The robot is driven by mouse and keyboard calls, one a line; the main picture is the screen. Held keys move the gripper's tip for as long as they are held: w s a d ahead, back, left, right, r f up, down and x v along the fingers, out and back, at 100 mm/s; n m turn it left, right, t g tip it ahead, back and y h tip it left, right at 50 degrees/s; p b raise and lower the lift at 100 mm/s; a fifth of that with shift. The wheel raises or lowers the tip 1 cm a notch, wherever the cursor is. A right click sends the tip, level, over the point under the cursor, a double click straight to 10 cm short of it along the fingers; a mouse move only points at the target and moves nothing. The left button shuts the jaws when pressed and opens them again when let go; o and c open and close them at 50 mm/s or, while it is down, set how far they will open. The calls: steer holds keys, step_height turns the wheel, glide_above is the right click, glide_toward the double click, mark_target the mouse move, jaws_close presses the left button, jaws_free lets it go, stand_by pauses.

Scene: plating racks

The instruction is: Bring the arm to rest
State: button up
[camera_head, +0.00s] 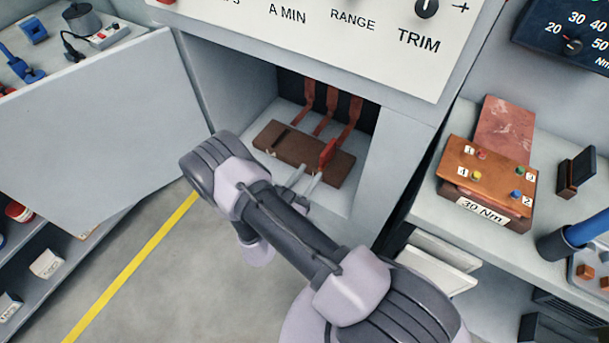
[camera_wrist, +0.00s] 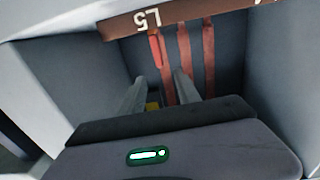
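My gripper (camera_head: 303,182) is at the end of my arm, in the mouth of an open grey cabinet bay. It is in front of a brown block (camera_head: 288,146) with a red lever (camera_head: 327,154) at its right end. In the wrist view the two grey fingers of my gripper (camera_wrist: 164,95) stand apart with nothing held between them. The brown block (camera_wrist: 185,16), marked L5, crosses the top there. The red lever (camera_wrist: 156,48) shows beyond the fingers, apart from them. My wrist housing hides the lower part of that view.
Copper bars (camera_head: 325,108) run up the back of the bay. The cabinet door (camera_head: 95,125) stands open at left. A bench (camera_head: 425,205) at right holds a copper-topped 30 Nm block (camera_head: 490,175) with coloured studs. Floor at lower left, with a yellow line (camera_head: 135,262), is clear.

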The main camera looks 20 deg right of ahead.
steer(key=w+a+r+m+g+y, duration=0.1)
steer(key=w+a+r+m+y, duration=0.4)
steer(key=w+r, duration=0.45)
steer(key=a+r+n+y, duration=0.2)
steer(key=a+r+y, duration=0.15)
steer(key=r, duration=0.35)
steer(key=a+r+n+y, duration=0.1)
steer(key=a+r+y, duration=0.1)
steer(key=r+y, duration=0.35)
steer(key=s+a+r+n+g+y, duration=0.15)
steer(key=s+r+n, duration=0.25)
steer(key=s+r, duration=0.7)
steer(key=s+d+n+g, duration=0.1)
steer(key=s+n, duration=0.1)
steer(key=s, duration=0.7)
steer(key=s+d+r+n+g, duration=0.1)
steer(key=s+d+n, duration=0.1)
steer(key=s, duration=0.8)
steer(key=shift+s+r+g+y, duration=0.15)
steer(key=shift+r+g+y, duration=0.1)
steer(key=shift+g+y, duration=0.1)
